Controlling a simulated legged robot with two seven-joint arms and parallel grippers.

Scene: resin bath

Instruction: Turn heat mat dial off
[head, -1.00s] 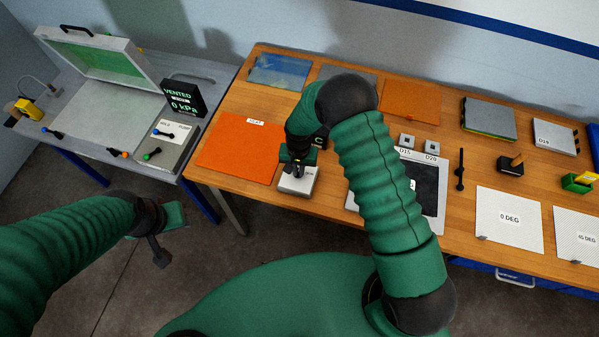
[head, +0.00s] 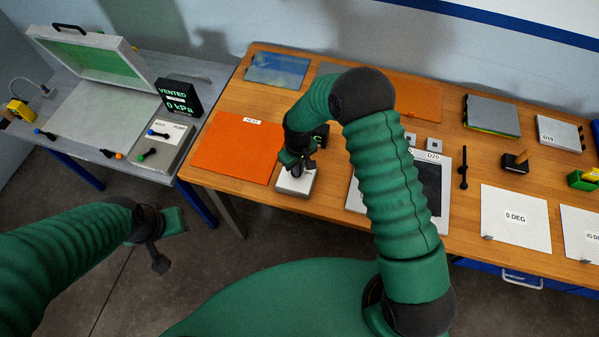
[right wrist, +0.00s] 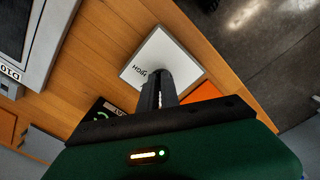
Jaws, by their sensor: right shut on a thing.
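The orange heat mat (head: 232,150) lies flat on the wooden bench. Its white control box (head: 294,187) stands at the bench's front edge, just right of the mat. The box also shows in the right wrist view (right wrist: 182,55), with a "HIGH" mark on its top. My right gripper (head: 297,172) points down onto the top of the box. Its fingers (right wrist: 157,88) are together, shut on the dial, which they hide. I cannot read the dial's setting. My left gripper (head: 165,243) hangs over the floor at the left, away from the bench; its jaw gap is unclear.
A small dark display (head: 320,137) stands behind the control box, partly covered by my right arm. A grey-framed dark plate (head: 434,190) lies to the right. The vacuum table with its open lid (head: 95,65) and "VENTED" readout (head: 178,98) stands at the left.

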